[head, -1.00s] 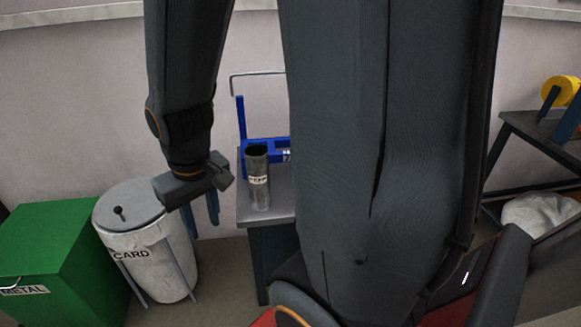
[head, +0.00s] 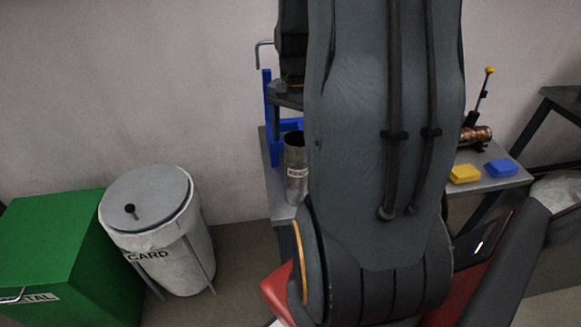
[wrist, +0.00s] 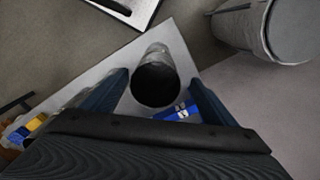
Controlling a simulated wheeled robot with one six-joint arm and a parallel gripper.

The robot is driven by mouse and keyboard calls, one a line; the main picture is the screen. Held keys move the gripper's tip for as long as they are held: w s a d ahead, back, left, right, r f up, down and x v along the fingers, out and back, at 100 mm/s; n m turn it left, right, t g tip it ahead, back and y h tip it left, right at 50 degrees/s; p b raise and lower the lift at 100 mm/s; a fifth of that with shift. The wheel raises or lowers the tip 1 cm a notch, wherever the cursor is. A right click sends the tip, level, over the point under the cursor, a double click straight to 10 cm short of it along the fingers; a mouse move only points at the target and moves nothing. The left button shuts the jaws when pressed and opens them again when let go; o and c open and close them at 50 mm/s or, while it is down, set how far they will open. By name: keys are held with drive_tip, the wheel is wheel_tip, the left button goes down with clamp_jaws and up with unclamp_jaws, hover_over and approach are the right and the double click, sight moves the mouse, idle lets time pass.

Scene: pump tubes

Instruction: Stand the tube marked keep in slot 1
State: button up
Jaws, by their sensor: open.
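A grey metal tube (head: 297,168) stands upright on the grey bench, in front of the blue rack (head: 267,120). Its white label is too small to read. My arm hides its right side and much of the rack in the head view. In the wrist view I look down into the tube's dark mouth (wrist: 157,84). My gripper (wrist: 158,78) is open, with one finger on each side of the tube's mouth in the picture and gaps showing. How high the fingers are above the tube I cannot tell. A blue piece with a marked white label (wrist: 178,112) shows below the mouth; its marking is unclear.
A white CARD bin (head: 160,235) and green METAL bin (head: 55,240) stand left of the bench (head: 275,190). Yellow (head: 464,173) and blue (head: 501,168) blocks and a copper-coloured part (head: 476,135) lie on the bench's right side. A lever rises behind them.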

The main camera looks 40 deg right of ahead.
sight(297, 159)
drive_tip(key=shift+s+d+f+p, duration=0.1)
drive_tip(key=shift+d+f+p, duration=0.05)
drive_tip(key=shift+f, duration=0.6)
drive_tip(key=shift+s+d+f+p, duration=0.1)
drive_tip(key=shift+f+p, duration=0.05)
drive_tip(key=shift+f, duration=0.55)
drive_tip(key=shift+f+p, duration=0.6)
drive_tip(key=shift+f, duration=1.7)
drive_tip(key=c, duration=1.6)
